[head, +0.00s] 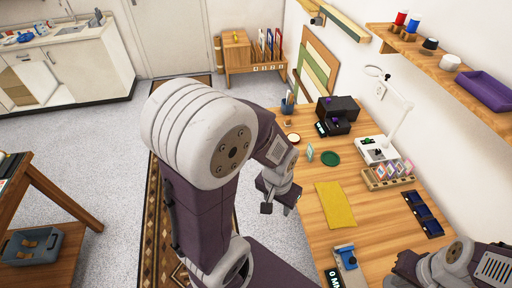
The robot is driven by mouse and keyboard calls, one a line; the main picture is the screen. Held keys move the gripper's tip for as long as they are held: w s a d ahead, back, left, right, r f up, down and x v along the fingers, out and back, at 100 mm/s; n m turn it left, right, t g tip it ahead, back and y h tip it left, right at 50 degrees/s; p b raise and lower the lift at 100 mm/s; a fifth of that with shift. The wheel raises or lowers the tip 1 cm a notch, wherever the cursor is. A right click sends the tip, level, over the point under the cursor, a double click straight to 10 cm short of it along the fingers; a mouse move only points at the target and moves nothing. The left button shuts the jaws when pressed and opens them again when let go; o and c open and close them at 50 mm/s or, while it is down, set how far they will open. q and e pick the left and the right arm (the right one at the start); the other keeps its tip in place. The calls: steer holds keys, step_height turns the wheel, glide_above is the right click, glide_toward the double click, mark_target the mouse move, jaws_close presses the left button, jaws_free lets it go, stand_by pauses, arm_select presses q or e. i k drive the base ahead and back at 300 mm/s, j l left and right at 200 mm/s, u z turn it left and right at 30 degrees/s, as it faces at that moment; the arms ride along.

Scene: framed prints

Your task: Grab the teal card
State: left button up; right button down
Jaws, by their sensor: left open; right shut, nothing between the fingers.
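A small teal-edged card (309,152) stands upright on the wooden table, left of a dark green disc. Several cards with coloured edges (390,171) stand in a wooden rack (402,183) farther right; their colours are hard to tell apart at this size. My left gripper (278,207) is open and empty. It shows just left of the table's edge, nearer to me than the upright card and apart from it. My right gripper (395,279) is at the bottom edge, partly cut off, and looks shut with nothing held.
The table (302,207) also bears a yellow cloth (335,205), the green disc (330,158), a white lamp (378,152), a black machine (337,113), a dark blue tray (424,214) and a blue-topped device (345,256). A shelf (440,65) hangs above its right side.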

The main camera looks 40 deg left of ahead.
mark_target(309, 151)
steer(key=u, duration=0.65)
steer(key=i+j+z, duration=0.1)
steer(key=i+j, duration=0.35)
steer(key=j, duration=0.25)
steer(key=i+j+z, duration=0.25)
steer(key=i+j, duration=0.15)
steer(key=j, duration=0.3)
